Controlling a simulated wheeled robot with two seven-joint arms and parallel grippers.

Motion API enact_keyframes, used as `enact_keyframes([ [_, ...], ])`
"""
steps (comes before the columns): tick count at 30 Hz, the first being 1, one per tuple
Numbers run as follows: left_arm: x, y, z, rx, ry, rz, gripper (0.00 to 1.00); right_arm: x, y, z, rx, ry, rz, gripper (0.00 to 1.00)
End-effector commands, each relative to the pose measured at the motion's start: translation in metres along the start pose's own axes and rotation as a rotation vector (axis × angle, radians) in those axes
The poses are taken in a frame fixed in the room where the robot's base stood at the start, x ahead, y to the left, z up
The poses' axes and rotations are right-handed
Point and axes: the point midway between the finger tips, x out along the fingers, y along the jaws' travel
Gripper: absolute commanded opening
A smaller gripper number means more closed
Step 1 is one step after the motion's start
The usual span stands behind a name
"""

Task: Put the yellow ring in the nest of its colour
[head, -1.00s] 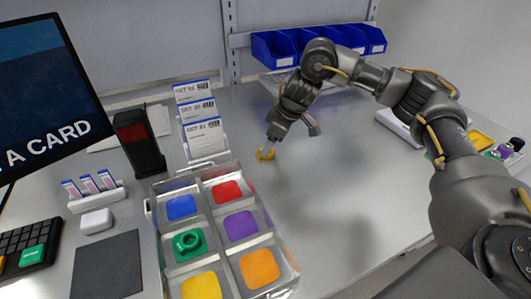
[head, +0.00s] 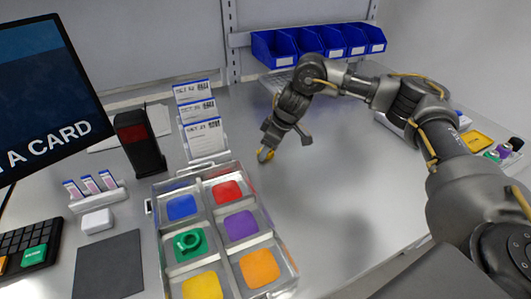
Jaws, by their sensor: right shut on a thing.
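I cannot tell whether the ring touches the table. The tray (head: 206,171) has six colour-marked nests. The yellow nest (head: 202,286) is at its front left and is empty. A green ring (head: 188,243) sits in the green nest. The blue (head: 181,208), red (head: 227,191), purple (head: 240,226) and orange (head: 260,267) nests are empty. My left gripper is not in view.
A card rack (head: 205,138) and a dark card reader (head: 140,143) stand behind the tray. Blue bins (head: 305,43) line the back. A yellow tray (head: 477,141) and small parts lie at far right. The table right of the tray is clear.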

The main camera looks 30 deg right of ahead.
Motion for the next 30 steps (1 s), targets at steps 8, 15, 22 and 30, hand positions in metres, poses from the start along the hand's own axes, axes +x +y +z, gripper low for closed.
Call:
enact_keyframes([
  [8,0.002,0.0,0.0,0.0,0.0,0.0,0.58,-0.004,0.0,-0.002,0.0,0.002,0.0,0.22],
  [15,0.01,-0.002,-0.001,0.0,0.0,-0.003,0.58,-0.033,-0.003,-0.013,-0.004,0.005,0.0,0.22],
  [22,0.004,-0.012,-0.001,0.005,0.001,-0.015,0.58,-0.093,-0.041,-0.014,-0.009,0.006,0.007,0.22],
  [30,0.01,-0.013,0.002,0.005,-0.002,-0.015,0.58,-0.127,-0.095,0.004,-0.007,0.003,0.003,0.22],
])
